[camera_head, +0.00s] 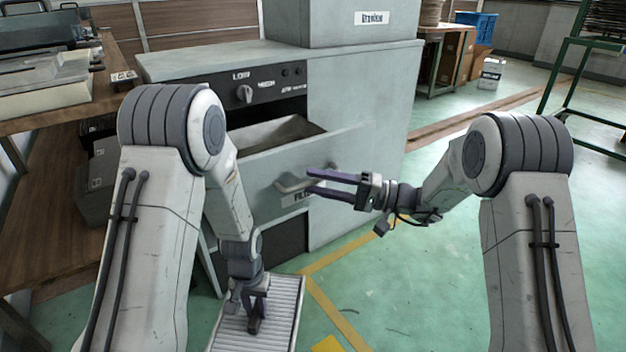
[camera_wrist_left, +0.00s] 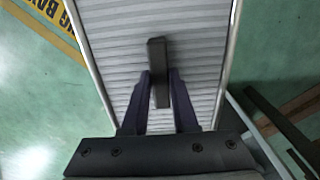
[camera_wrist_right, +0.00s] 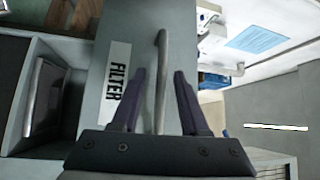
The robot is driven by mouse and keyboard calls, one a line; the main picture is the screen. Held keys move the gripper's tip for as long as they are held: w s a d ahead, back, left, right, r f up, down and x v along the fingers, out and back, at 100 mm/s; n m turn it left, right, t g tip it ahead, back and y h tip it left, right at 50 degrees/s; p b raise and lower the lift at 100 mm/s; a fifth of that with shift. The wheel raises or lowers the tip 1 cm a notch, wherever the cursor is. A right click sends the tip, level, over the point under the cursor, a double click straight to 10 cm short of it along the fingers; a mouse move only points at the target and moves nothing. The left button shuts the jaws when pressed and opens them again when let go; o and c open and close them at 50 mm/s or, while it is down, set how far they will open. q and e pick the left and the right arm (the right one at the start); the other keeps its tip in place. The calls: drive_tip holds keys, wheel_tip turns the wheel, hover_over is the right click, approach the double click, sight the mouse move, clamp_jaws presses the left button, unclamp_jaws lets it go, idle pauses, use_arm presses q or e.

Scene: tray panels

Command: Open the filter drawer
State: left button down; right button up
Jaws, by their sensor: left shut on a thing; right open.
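The filter drawer (camera_head: 240,180) stands out from the grey cabinet, and its hollow inside shows behind the front. Its bar handle (camera_head: 290,185) sits on the front above a white FILTER label (camera_wrist_right: 117,85), partly hidden in the head view. My right gripper (camera_head: 311,181) is open at the handle. In the right wrist view the handle (camera_wrist_right: 161,80) runs between the two spread fingers. My left gripper (camera_head: 256,298) is low down, shut on a dark grip (camera_wrist_left: 158,60) of a ribbed grey tray panel (camera_wrist_left: 110,45).
The cabinet (camera_head: 365,90) has a control panel with a knob (camera_head: 244,93) above the drawer and a dark opening below. A wooden bench (camera_head: 60,110) stands at left.

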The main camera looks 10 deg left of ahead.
use_arm(q)
wheel_tip(320, 180, up, 3)
drive_tip(key=shift+f+p, duration=0.15)
drive_tip(key=shift+p, duration=1)
use_arm(e)
drive_tip(key=d+f, duration=0.1)
drive_tip(key=d, duration=0.9)
drive_tip(key=shift+s+d+f, duration=0.2)
drive_tip(key=shift+s+d, duration=0.05)
drive_tip(key=shift+s, duration=0.1)
